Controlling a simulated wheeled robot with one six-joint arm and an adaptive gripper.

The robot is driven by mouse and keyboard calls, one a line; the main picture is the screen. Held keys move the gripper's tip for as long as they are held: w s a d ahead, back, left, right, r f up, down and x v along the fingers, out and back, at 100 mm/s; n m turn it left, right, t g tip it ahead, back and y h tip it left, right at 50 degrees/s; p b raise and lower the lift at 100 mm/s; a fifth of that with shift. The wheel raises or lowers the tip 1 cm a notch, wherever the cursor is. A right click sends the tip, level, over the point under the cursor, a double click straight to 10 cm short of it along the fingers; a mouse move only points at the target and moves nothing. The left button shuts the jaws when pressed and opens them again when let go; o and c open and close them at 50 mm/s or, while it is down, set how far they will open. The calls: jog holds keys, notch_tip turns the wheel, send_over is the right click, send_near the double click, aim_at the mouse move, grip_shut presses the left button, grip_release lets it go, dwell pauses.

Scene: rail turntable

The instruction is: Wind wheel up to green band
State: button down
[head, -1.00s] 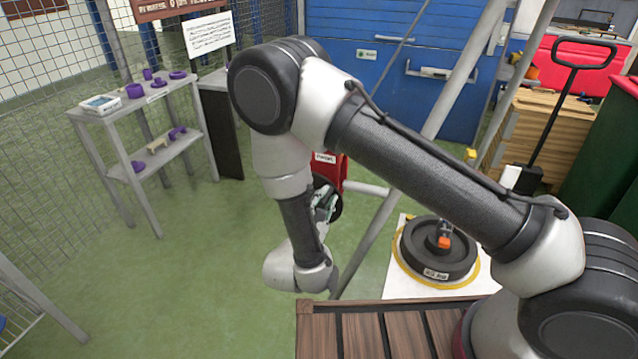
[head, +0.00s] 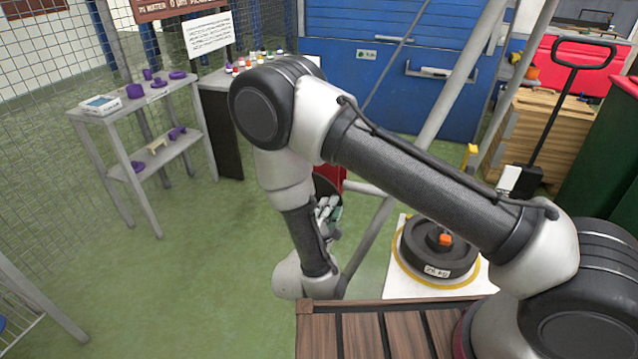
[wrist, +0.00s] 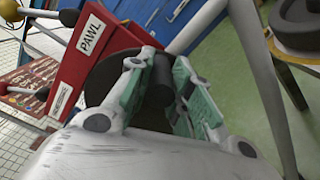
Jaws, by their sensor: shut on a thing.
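My gripper (wrist: 160,72) is shut on a black cylindrical handle (wrist: 161,88), which sits between its green finger pads in the wrist view. Behind the left finger, a dark round part (wrist: 103,76), apparently the wheel, is partly hidden. It lies against a red housing (wrist: 93,48) with a white PAWL label. In the head view my gripper (head: 328,212) is beside the red housing (head: 330,178), low behind my forearm, and the handle is hidden. No green band can be made out.
A black labelled weight (head: 438,252) with an orange top sits over a white board (head: 402,286) with a yellow ring. Grey slanted poles (head: 455,85) stand close to my arm. A slatted wooden surface (head: 360,335) is in front. Green floor at left is open before a shelf (head: 150,105).

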jog(key=shift+s+d+f+m, duration=0.1)
jog(key=shift+d+f+m, duration=0.05)
jog(key=shift+f+m, duration=0.5)
jog(key=shift+s+d+f+m, duration=0.1)
jog(key=shift+d+f+m, duration=0.05)
jog(key=shift+f+m, duration=0.5)
jog(key=shift+r, duration=0.1)
jog(key=shift+f+m, duration=1.4)
jog(key=shift+m, duration=0.5)
jog(key=f+m, duration=0.1)
jog(key=a+f+m, duration=0.1)
jog(key=m, duration=0.1)
jog(key=shift+w+f+m, duration=0.15)
jog(key=shift+f+m, duration=0.1)
jog(key=shift+m, duration=0.05)
